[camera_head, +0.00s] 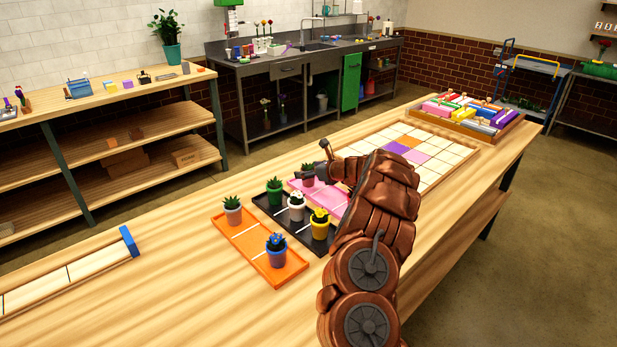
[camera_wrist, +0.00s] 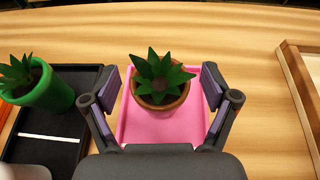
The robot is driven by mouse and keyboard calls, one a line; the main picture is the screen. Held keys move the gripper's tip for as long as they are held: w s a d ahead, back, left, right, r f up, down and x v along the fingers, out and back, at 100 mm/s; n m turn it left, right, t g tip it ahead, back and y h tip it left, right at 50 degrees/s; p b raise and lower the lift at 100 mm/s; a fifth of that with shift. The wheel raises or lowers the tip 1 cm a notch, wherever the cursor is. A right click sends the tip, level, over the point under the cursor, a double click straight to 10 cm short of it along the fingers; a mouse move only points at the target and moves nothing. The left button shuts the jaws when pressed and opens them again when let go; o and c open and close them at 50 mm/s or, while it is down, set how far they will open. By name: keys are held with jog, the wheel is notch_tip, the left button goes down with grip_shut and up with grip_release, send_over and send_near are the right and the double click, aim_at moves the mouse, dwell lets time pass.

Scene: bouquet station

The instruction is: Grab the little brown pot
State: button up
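The little brown pot (camera_wrist: 160,103) holds a spiky green plant (camera_wrist: 160,74) and stands on the pink tray (camera_wrist: 138,128). In the head view the brown pot (camera_head: 308,181) shows at the tray's far left part, partly beside my arm. My gripper (camera_wrist: 163,90) is open, with one finger on each side of the pot. In the wrist view gaps show between the fingers and the pot, so they appear apart from it. In the head view my gripper (camera_head: 318,160) is close to the pot.
A black tray (camera_head: 268,206) left of the pink one holds a green pot (camera_head: 274,192), a white pot (camera_head: 297,207) and a yellow pot (camera_head: 320,224). A wooden grid board (camera_head: 440,172) lies to the right.

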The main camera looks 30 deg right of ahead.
jog(key=c, duration=1.6)
jog(key=shift+o, duration=0.2)
